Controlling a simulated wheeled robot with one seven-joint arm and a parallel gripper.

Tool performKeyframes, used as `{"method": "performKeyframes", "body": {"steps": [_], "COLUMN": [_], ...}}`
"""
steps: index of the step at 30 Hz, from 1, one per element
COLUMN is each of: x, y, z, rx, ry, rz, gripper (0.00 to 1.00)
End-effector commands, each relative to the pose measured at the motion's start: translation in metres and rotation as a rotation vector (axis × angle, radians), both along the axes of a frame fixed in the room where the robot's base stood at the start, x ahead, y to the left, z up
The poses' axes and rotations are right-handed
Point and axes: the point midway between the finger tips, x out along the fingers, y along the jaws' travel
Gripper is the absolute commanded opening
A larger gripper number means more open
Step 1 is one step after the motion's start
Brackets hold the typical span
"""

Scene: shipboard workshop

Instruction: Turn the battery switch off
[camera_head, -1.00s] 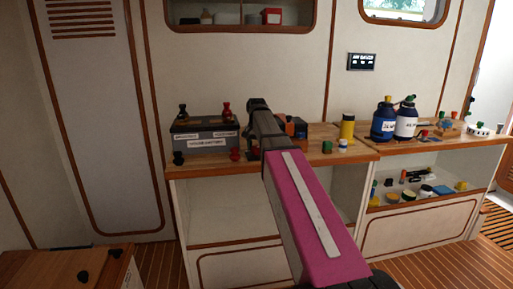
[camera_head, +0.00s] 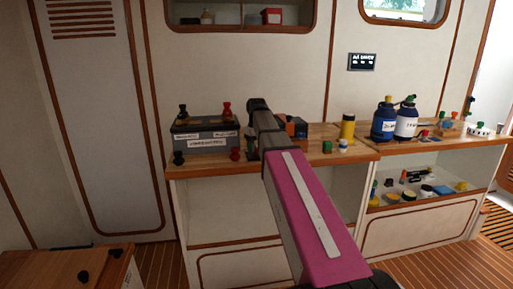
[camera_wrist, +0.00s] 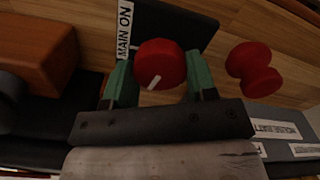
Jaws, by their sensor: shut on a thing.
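The battery switch is a round red knob (camera_wrist: 158,56) with a white pointer line, beside a label (camera_wrist: 124,30) reading "MAIN ON" in the wrist view. The pointer line slants towards the lower left in that view. My gripper (camera_wrist: 160,78) has its green fingertips on either side of the knob and is shut on it. In the head view my own arm hides the knob and the fingertips above the wooden counter.
A grey labelled battery box (camera_head: 206,146) stands left of my arm on the counter (camera_head: 312,158). A red spool-shaped piece (camera_wrist: 254,68) is right of the knob. An orange-brown block (camera_wrist: 38,55) is at left. Blue and white bottles (camera_head: 405,124) stand further right.

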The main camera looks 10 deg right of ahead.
Motion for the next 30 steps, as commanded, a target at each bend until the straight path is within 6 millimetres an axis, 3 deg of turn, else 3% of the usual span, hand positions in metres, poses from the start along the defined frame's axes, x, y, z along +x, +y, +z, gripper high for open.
{"method": "performKeyframes", "body": {"steps": [12, 27, 28, 30], "x": [0.0004, 0.0005, 0.0005, 0.0004], "y": [0.0002, 0.0003, 0.0003, 0.0002], "z": [0.0006, 0.0007, 0.0007, 0.0006], "rx": [0.001, 0.001, 0.001, 0.001], "ry": [-0.001, -0.001, -0.001, -0.001], "rz": [0.169, 0.187, 0.187, 0.187], "gripper": [0.28, 0.28, 0.55, 0.77]}}
